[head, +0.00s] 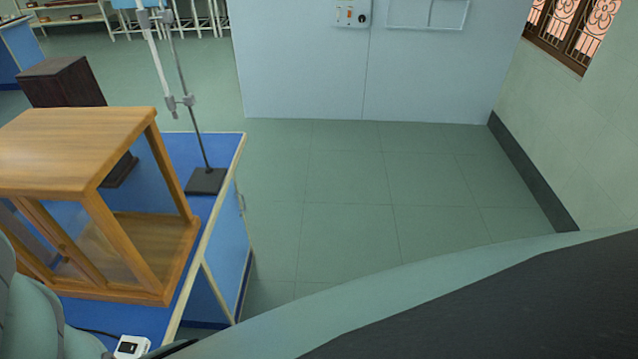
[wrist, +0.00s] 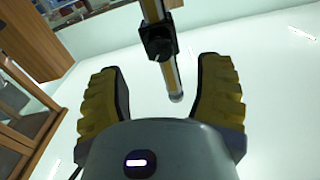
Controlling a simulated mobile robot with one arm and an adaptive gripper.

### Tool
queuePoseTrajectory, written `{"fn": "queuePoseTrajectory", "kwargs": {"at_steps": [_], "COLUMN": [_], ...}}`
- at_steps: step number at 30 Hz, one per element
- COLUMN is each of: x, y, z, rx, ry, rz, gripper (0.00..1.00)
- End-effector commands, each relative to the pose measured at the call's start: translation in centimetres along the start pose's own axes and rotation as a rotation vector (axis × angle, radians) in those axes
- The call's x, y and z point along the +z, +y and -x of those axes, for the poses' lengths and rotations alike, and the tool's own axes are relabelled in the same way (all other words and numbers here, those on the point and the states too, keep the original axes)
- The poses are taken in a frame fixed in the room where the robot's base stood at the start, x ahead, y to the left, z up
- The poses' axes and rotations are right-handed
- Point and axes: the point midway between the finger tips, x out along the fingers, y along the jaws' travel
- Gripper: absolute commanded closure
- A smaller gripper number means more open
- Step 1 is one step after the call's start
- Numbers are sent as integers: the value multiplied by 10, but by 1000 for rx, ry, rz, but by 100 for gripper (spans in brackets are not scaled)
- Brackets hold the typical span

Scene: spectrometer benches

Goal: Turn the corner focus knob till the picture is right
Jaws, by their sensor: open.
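My gripper (wrist: 160,95) shows in the wrist view with its two yellow ribbed fingers spread apart. It is open, and nothing is clamped between the fingers. A pale rod with a black clamp or knob (wrist: 158,42) on it shows beyond and between the fingertips. I cannot tell whether this black part is the focus knob. In the head view, a metal stand (head: 206,181) with a dark square base and grey clamps rises from the blue bench. No picture or screen that the knob changes can be made out.
A wooden, glass-sided case (head: 75,150) stands on the blue bench (head: 215,150) at left. A dark wooden box (head: 62,82) is behind it. A small white device (head: 132,346) lies near the front edge. The green floor (head: 350,190) right of the bench is clear, up to the pale wall.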

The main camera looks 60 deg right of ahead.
Motion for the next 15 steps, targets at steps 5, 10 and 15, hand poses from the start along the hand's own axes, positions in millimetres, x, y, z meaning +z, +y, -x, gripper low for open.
{"fn": "queuePoseTrajectory", "kwargs": {"at_steps": [5,10,15], "x": [-1,0,1], "y": [-2,-2,-1], "z": [-24,-43,-54], "rx": [-4,-4,-3], "ry": [3,3,0], "rz": [1,1,1], "gripper": [34,34,34]}}
